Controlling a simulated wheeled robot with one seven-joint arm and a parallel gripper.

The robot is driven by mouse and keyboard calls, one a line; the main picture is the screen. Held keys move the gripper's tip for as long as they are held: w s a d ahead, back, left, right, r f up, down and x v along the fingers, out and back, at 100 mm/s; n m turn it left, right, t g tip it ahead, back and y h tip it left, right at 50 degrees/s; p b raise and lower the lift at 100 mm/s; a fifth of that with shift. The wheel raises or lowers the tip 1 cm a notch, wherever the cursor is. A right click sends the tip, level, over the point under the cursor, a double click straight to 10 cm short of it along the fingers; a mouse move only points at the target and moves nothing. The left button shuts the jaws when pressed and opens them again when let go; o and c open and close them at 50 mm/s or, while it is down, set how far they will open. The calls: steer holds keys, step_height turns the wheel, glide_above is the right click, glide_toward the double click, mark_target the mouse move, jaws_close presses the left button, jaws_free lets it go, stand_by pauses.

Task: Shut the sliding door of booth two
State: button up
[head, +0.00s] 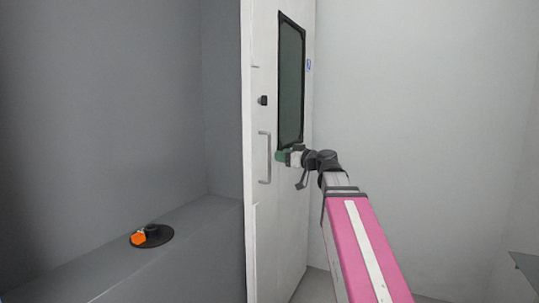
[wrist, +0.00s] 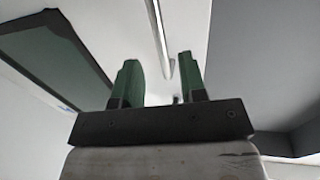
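The white sliding door (head: 275,205) of the booth stands upright in the middle of the head view, with a dark window (head: 291,82) and a small blue mark (head: 309,65) that is too small to read surely. Its vertical grey bar handle (head: 268,158) is near the door's left edge. My gripper (head: 279,156) is just right of the handle at mid-height. In the wrist view, its green fingers (wrist: 160,72) are apart and the handle (wrist: 159,35) shows between and beyond them. I cannot tell whether the bar is within the finger gap.
The grey booth interior opens left of the door. Its ledge (head: 185,232) holds a black disc (head: 158,238) with an orange piece (head: 138,239). A black knob (head: 262,100) sits above the handle. A pale wall is on the right, with a dark surface edge (head: 525,266) at far right.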

mark_target(269, 153)
steer(key=x, duration=0.6)
steer(key=shift+w+a, duration=0.25)
jaws_close()
